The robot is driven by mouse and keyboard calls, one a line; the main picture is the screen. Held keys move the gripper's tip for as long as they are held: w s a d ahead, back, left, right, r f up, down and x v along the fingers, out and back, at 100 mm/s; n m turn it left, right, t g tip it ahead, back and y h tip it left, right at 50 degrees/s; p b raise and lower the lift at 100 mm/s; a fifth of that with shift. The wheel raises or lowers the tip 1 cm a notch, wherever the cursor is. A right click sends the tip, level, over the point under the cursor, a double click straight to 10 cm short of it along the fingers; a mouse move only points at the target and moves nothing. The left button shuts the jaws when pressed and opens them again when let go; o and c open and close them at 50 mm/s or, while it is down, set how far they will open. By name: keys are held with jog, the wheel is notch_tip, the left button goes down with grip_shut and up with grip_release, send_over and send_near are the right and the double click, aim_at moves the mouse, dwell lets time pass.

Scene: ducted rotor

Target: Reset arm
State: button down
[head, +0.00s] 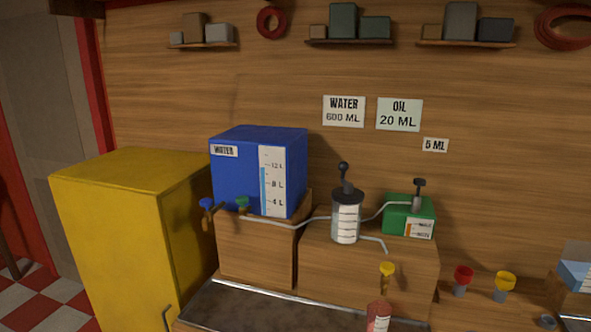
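My arm and gripper do not show in the head view, so their pose and the gripper's state cannot be seen. A blue water tank (230,180) with a level scale stands on a wooden block (250,252) left of the middle. A clear pump cylinder (346,216) with a black handle stands on a second wooden block (330,268). A green oil box (398,217) with a dark pump knob sits to its right. Thin grey pipes run between the tank, the cylinder and the green box.
A yellow cabinet (120,230) stands at the left. A red bottle (378,318) is at the front edge. Red (463,275) and yellow (505,281) topped items stand at the right. Shelves (360,41) and signs (343,112) are on the wooden wall.

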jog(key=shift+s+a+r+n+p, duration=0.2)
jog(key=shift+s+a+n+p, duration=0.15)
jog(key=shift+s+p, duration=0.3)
